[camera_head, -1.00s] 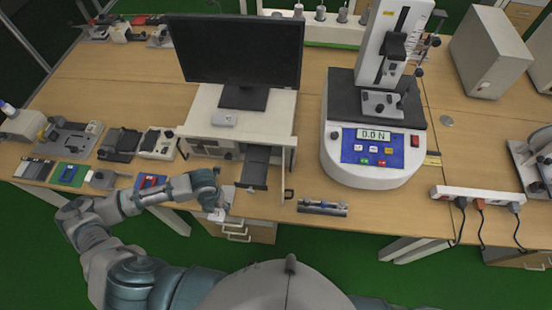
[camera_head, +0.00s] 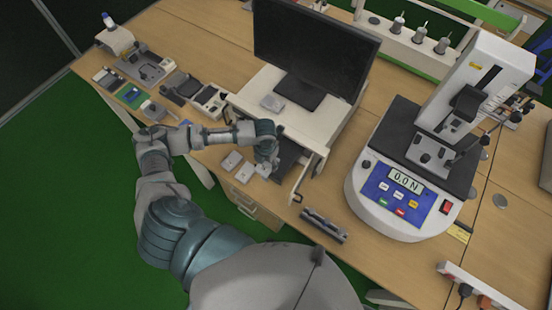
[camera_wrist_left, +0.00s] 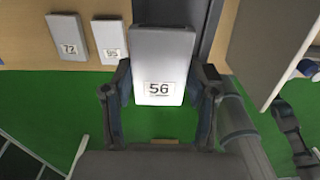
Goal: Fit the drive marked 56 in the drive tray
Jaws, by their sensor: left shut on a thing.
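The drive marked 56 (camera_wrist_left: 158,60) is a light grey box with its label facing the left wrist camera. My left gripper (camera_head: 265,163) is shut on it, with a finger on each side in the wrist view. The drive tray (camera_head: 288,154) is a dark tray extending from the white unit under the monitor. My left gripper is at the tray's left side and partly hides it. A dark strip that looks like the tray (camera_wrist_left: 211,28) shows behind the held drive in the wrist view. I cannot tell whether drive and tray touch. My right gripper is not in view.
Drives marked 72 (camera_wrist_left: 68,48) and another with a less legible label (camera_wrist_left: 110,53) lie on the table left of the tray. The white unit's open door (camera_head: 302,178) stands right of the tray. A dark bar-shaped tool (camera_head: 324,225) lies at the front edge.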

